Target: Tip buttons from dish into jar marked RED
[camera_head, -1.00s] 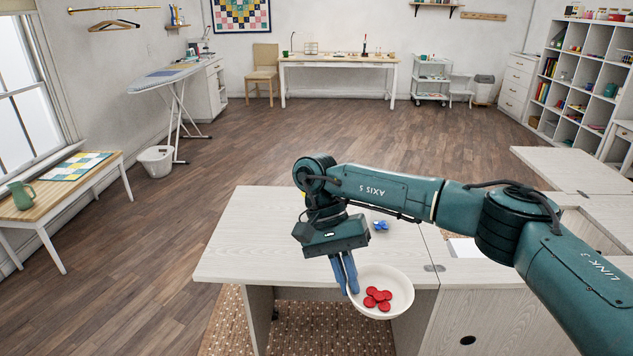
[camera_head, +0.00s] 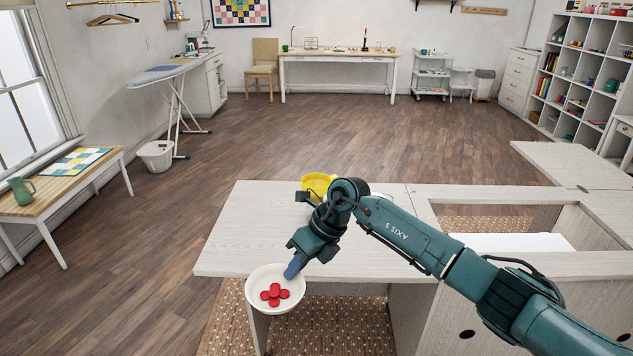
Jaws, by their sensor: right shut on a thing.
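A white dish (camera_head: 254,296) with several red buttons (camera_head: 275,294) in it hangs in the air just off the front edge of the cabinet top. It looks about level, and the buttons lie in a cluster in its middle. My right gripper (camera_head: 293,268) is shut on the dish's rim at its upper right side. No jar marked RED can be made out. My left gripper is not in view.
A yellow bowl-like thing (camera_head: 317,184) stands at the back of the cabinet top (camera_head: 240,235), partly behind my right arm. The left part of the top is clear. An opening in the top lies to the right.

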